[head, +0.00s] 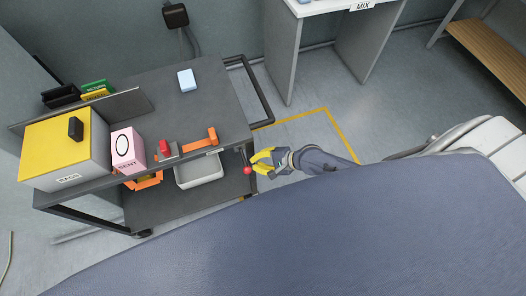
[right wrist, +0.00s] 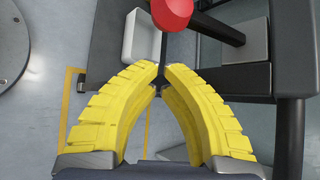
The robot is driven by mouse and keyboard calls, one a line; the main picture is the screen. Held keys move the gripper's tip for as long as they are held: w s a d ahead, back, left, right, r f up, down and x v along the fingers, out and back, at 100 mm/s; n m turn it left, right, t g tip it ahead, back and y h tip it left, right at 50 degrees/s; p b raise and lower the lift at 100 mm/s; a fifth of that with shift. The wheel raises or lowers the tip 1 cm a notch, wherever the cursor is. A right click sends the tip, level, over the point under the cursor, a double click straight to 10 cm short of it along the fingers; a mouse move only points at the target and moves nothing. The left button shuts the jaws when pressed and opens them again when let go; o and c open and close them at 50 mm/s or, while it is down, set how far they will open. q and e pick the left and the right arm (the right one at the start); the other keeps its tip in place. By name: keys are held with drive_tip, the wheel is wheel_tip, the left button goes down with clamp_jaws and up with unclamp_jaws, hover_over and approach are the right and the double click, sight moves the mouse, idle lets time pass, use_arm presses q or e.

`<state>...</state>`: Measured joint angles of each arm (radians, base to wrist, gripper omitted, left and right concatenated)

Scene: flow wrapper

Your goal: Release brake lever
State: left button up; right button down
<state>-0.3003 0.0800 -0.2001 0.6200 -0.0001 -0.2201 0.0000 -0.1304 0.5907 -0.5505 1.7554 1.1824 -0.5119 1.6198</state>
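The brake lever is a thin dark stem with a red ball knob (head: 247,170) at the right end of the dark cart. My left gripper is not in view.
The cart top (head: 165,105) carries a yellow-topped box (head: 55,145), a pink box (head: 128,150), an orange part (head: 199,143) and a light blue block (head: 187,80). A white bin (head: 199,171) sits below. A black handle (head: 255,88) sticks out at the cart's right. Floor right of it is clear.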

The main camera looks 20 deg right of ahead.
sight(245, 162)
drive_tip(key=shift+s+a+r, duration=0.75)
drive_tip(key=shift+s+r, duration=0.05)
drive_tip(key=shift+r, duration=0.2)
